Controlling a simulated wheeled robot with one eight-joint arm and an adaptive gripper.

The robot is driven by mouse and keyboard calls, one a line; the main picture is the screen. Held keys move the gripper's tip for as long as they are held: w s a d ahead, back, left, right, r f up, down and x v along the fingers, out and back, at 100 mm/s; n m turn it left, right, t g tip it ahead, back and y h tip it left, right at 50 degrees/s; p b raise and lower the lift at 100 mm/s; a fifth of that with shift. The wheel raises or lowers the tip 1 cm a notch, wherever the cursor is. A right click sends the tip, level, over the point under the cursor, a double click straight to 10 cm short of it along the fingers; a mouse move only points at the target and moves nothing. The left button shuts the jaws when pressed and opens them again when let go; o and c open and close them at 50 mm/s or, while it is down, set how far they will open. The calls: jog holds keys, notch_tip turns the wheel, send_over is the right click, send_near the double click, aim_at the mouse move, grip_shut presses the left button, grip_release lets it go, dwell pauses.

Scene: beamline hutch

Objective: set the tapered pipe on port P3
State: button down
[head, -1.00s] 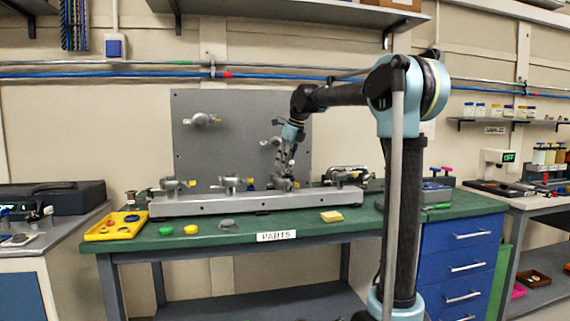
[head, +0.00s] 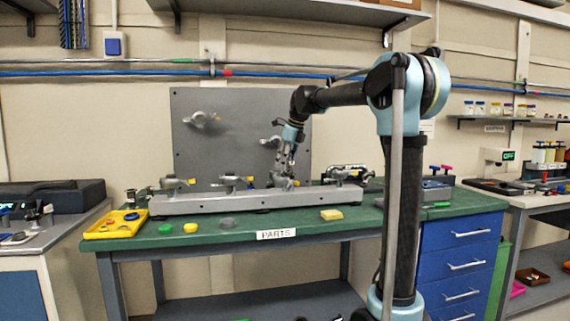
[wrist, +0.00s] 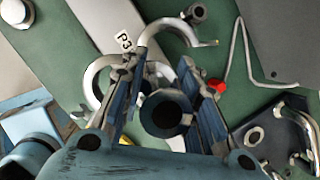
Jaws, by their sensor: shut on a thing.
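My gripper (head: 287,174) is at the third station of the grey rail in the head view. In the wrist view its two fingers (wrist: 160,78) are shut on a grey pipe (wrist: 164,97), whose round open end faces the camera. A white P3 label (wrist: 124,41) sits on the rail just beyond the fingers. An open curved clamp (wrist: 100,76) lies around the place below the pipe. The pipe and fingers hide the port, so I cannot tell whether the pipe touches it.
The grey rail (head: 205,204) carries other clamps with yellow tips. A yellow tray (head: 103,231), green and grey discs and a yellow block (head: 331,214) are on the green bench. A grey panel (head: 235,105) with fittings stands behind.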

jog(key=c, duration=1.2)
grip_release()
jog(key=shift+o, duration=0.2)
jog(key=v, duration=1.2)
jog(key=s+d+f+n+h, duration=0.2)
jog(key=s+d+f+n, duration=1)
jog(key=s+f, duration=0.55)
jog(key=s+d+f+n, duration=0.3)
jog(key=s+f+n, duration=0.1)
jog(key=s+f, duration=0.3)
jog(key=s+d+f+n+h, duration=0.1)
jog(key=s+d+f+n, duration=0.2)
jog(key=s+f, duration=0.4)
jog(key=s+d+f+n, duration=0.3)
jog(key=s+f, duration=0.4)
jog(key=f, duration=0.5)
jog(key=shift+d+f+n, duration=0.4)
jog(key=shift+n, duration=0.5)
